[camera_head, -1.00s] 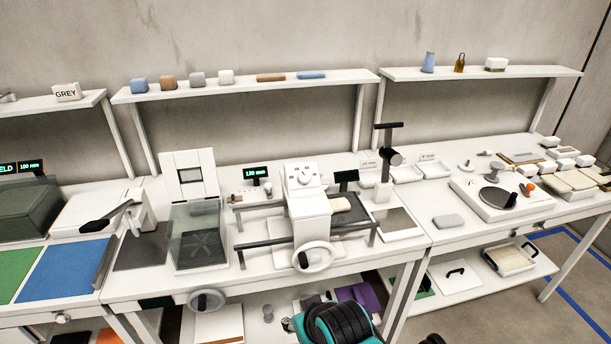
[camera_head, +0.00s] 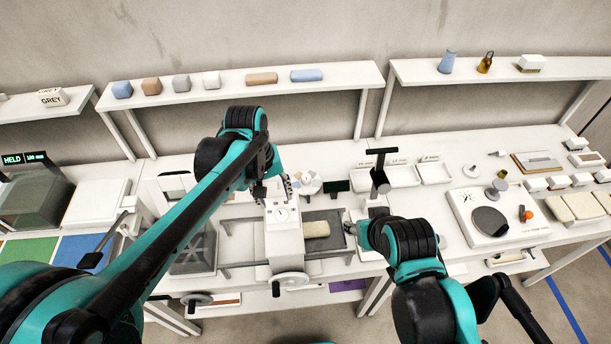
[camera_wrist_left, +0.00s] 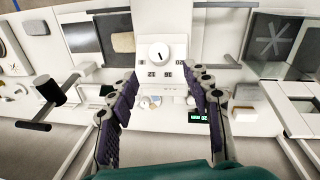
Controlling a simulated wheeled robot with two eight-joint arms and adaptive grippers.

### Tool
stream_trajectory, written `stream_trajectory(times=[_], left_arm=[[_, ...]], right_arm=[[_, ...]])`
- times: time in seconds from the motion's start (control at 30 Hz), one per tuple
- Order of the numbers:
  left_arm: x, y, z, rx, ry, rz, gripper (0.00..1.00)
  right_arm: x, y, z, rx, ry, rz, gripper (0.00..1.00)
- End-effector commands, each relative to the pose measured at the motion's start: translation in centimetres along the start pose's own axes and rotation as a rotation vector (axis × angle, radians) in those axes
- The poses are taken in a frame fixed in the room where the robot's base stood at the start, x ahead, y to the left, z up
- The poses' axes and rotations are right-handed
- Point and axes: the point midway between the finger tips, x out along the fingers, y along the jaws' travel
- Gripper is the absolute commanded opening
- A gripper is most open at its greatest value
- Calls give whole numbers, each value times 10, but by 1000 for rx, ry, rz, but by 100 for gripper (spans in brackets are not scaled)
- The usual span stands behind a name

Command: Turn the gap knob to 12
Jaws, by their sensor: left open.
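The gap knob is a round white dial with a dark pointer mark (camera_wrist_left: 159,52), on the sloped face of a white machine (camera_head: 283,240). It also shows in the head view (camera_head: 281,213). My left gripper (camera_head: 274,190) is open and empty at the upper end of that face. In the left wrist view its two dark fingers (camera_wrist_left: 162,80) stand apart, one to each side below the knob, not touching it.
A beige block (camera_head: 316,229) lies on the dark bed right of the knob. A handwheel (camera_head: 290,279) is on the machine's front. A black-topped post (camera_head: 379,180) stands to the right. A dark transparent box (camera_head: 192,253) is at the left. A shelf (camera_head: 230,85) runs behind.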

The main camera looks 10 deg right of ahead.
Motion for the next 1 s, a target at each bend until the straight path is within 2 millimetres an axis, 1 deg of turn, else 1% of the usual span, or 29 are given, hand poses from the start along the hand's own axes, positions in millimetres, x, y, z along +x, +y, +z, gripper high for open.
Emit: stream_trajectory(times=[0.07,0.17,0.4,0.53,0.7,0.93,0.97,1.0], left_arm=[[0,3,-1,-3,-9,-3,49],[11,4,-1,-3,-12,-3,49],[51,3,0,-3,-11,-3,49],[68,3,0,-3,-10,-2,49],[77,3,0,-3,-10,-2,49],[78,3,0,-3,-10,-2,49],[78,3,0,-3,-10,-2,44],[78,3,0,-3,-10,-2,34]], right_arm=[[-3,0,-2,0,0,0,43],[-2,0,0,0,-1,0,43],[1,0,1,0,-1,0,43],[2,0,2,0,0,0,43],[2,0,2,0,0,0,43],[2,0,2,0,0,0,43],[2,0,2,0,0,0,43],[2,0,2,0,0,0,43]])
